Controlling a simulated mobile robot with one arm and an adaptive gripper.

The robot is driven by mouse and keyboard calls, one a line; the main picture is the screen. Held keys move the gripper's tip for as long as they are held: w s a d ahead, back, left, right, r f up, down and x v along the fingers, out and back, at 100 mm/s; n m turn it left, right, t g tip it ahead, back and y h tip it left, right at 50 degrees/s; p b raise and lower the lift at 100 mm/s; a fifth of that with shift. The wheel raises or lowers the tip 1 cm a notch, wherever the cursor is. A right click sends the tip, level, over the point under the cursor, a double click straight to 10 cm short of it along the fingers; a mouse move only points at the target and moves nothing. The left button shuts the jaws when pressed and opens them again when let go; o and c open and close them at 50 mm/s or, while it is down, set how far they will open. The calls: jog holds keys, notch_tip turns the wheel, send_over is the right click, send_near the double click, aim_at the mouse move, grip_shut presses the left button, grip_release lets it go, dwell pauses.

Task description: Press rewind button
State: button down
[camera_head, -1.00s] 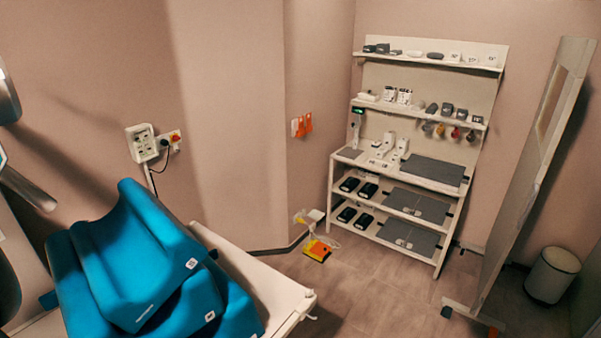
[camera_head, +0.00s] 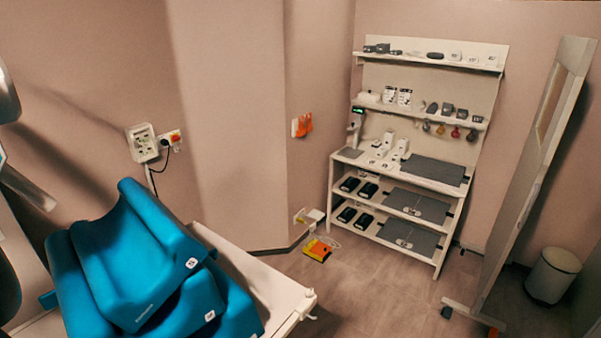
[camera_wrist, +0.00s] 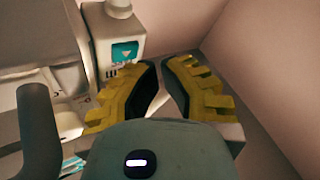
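My gripper (camera_wrist: 161,64) shows in the wrist view with two yellow fingers and dark inner pads. Just beyond the left finger is a white device (camera_wrist: 97,38) with a teal panel (camera_wrist: 127,52) that carries a small light arrow-like mark. The fingertips are below and right of this panel and look apart from it. I cannot tell whether the panel is the rewind button; no button with a readable rewind label shows. The head view does not show my gripper.
In the head view, blue cushions (camera_head: 150,262) lie on a white table (camera_head: 262,285) at lower left. A white shelf unit (camera_head: 440,262) stands at the back. A tilted screen panel (camera_head: 530,170) and a bin (camera_head: 552,277) are at right. Open floor lies between.

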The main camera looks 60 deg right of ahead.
jog(key=shift+s, duration=0.1)
jog(key=s+b, duration=0.1)
jog(key=s, duration=0.4)
jog(key=shift+a, duration=0.15)
jog(key=shift+w, duration=0.1)
dwell(0.5)
